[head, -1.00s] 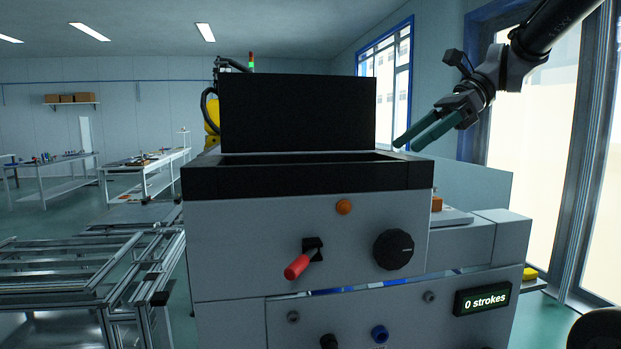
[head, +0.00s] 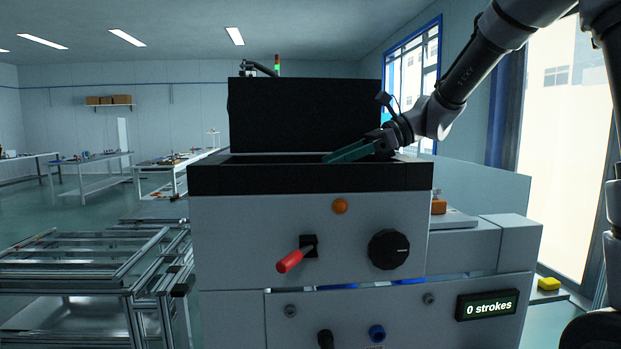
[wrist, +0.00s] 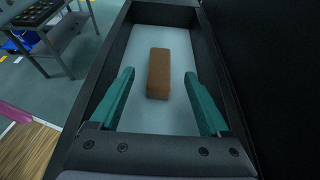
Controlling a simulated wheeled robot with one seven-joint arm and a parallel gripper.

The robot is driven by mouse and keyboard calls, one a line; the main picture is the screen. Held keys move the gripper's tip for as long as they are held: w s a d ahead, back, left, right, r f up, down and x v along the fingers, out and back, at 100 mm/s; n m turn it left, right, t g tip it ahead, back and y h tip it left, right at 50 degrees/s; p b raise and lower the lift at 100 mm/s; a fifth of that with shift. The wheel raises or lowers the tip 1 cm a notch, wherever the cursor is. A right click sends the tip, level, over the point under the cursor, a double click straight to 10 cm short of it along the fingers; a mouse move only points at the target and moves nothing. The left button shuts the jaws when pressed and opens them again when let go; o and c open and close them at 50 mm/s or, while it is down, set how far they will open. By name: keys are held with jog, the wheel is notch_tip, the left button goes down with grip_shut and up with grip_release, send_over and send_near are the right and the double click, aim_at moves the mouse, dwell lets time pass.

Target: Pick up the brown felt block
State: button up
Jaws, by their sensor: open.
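The brown felt block (wrist: 158,74) lies on the pale floor of a black-rimmed tray (wrist: 112,44) in the wrist view. Its long side runs away from me. My gripper (wrist: 165,95) is open, with its two green fingers apart on either side of the block's near end. The fingers appear above the block and do not touch it. In the head view my gripper (head: 338,156) reaches over the black rim (head: 300,178) of the machine's top from the right. The block is hidden there behind the rim.
A black upright panel (head: 305,115) stands behind the tray. The machine's front has a red lever (head: 290,261), a black knob (head: 389,249), an orange button (head: 340,206) and a display reading "0 strokes" (head: 488,305).

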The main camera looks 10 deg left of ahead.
jog(key=x, duration=0.5)
jog(key=shift+a+f, duration=0.2)
jog(key=shift+a, duration=0.05)
grip_shut()
